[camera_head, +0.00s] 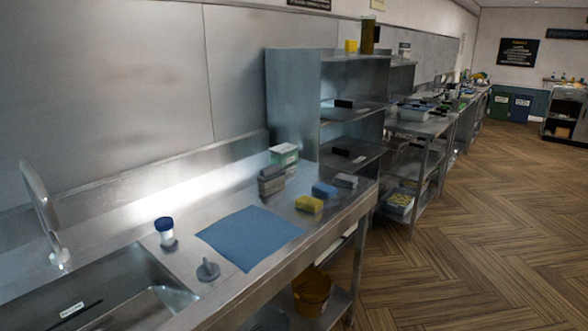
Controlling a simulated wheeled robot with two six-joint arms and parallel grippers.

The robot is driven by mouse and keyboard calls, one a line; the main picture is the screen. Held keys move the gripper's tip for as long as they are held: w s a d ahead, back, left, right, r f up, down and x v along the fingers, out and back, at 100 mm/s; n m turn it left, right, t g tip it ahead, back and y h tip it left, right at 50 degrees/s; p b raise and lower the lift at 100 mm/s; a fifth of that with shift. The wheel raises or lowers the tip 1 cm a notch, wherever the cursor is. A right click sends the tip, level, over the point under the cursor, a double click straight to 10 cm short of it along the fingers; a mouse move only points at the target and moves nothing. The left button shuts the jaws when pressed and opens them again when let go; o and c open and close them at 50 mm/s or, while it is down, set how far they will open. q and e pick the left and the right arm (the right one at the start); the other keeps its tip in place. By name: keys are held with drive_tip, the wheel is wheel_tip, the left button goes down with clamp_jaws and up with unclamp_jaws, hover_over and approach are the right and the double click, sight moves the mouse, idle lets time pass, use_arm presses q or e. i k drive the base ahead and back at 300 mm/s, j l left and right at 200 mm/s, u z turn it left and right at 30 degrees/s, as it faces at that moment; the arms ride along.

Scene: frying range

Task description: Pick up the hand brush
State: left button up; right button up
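I cannot pick out a hand brush with certainty in the head view. Small cleaning items lie on the steel counter (215,217): a yellow block (309,205), a blue block (324,190) and a grey block (345,181) near its right end. They are too small to tell whether one of them has bristles. A grey stack (271,182) stands behind them to the left. A small grey object with an upright knob (208,269) sits by the sink. Neither of my grippers is in view.
A blue cloth (248,237) lies flat mid-counter. A white jar with a blue lid (165,231) stands by the sink (130,292) and faucet (42,208). A green-and-white box (284,153) is near the shelf unit (292,95). An amber bucket (312,293) sits below. Wooden floor at right is clear.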

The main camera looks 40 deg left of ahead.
sight(271, 175)
drive_tip(key=i+u, duration=0.25)
drive_tip(key=i, duration=0.2)
drive_tip(key=i+l+u, duration=0.1)
drive_tip(key=i+u, duration=0.2)
drive_tip(key=i, duration=0.15)
drive_tip(key=i+l+u, duration=0.25)
drive_tip(key=i, duration=0.2)
drive_tip(key=i+j+u, duration=0.15)
drive_tip(key=u, duration=0.25)
drive_tip(key=i+j+u, duration=0.1)
drive_tip(key=i+u, duration=0.5)
drive_tip(key=u, duration=0.2)
